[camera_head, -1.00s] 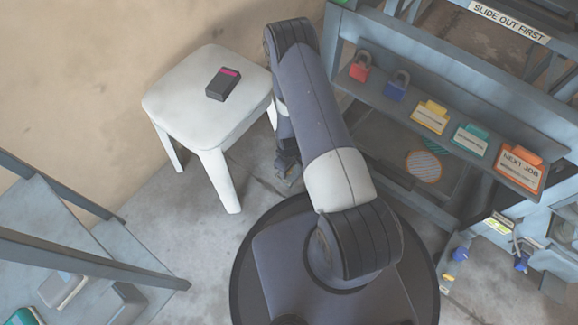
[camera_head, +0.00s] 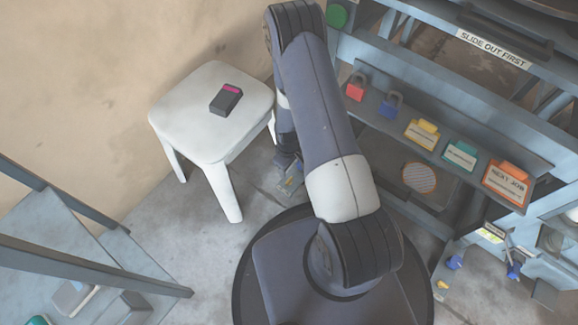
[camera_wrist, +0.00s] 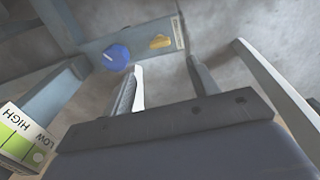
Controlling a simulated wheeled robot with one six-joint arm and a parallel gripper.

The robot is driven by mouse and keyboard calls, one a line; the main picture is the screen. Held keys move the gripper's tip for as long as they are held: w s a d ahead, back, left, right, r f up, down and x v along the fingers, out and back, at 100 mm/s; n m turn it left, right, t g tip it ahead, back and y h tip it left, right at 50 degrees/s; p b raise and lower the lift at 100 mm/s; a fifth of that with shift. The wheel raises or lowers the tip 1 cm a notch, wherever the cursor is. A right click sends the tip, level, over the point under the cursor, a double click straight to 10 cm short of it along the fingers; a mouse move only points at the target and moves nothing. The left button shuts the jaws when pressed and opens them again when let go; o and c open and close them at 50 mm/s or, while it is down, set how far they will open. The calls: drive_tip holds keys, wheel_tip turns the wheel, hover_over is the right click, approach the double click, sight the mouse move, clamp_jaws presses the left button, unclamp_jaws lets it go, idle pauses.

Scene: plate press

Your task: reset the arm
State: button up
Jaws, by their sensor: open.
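My gripper (camera_head: 290,180) hangs low beside the white stool, partly hidden behind my own arm in the head view. In the wrist view my gripper (camera_wrist: 165,85) shows two fingers apart with nothing clearly held between them. A blue round knob (camera_wrist: 116,57) and a yellow piece (camera_wrist: 160,41) on a grey metal part lie beyond the fingers. A green and white label reading HIGH and LOW (camera_wrist: 22,140) shows at the lower left of the wrist view.
A white stool (camera_head: 190,125) with a dark box (camera_head: 226,99) on it stands at the left. A shelf (camera_head: 400,125) at the right holds red and blue padlocks and several coloured tags. A grey metal frame (camera_head: 85,255) fills the lower left. Bare floor lies between.

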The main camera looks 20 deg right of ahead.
sight(289, 180)
wheel_tip(289, 180, down, 11)
drive_tip(key=b, duration=0.4)
idle(0.4)
drive_tip(key=shift+r, duration=0.1)
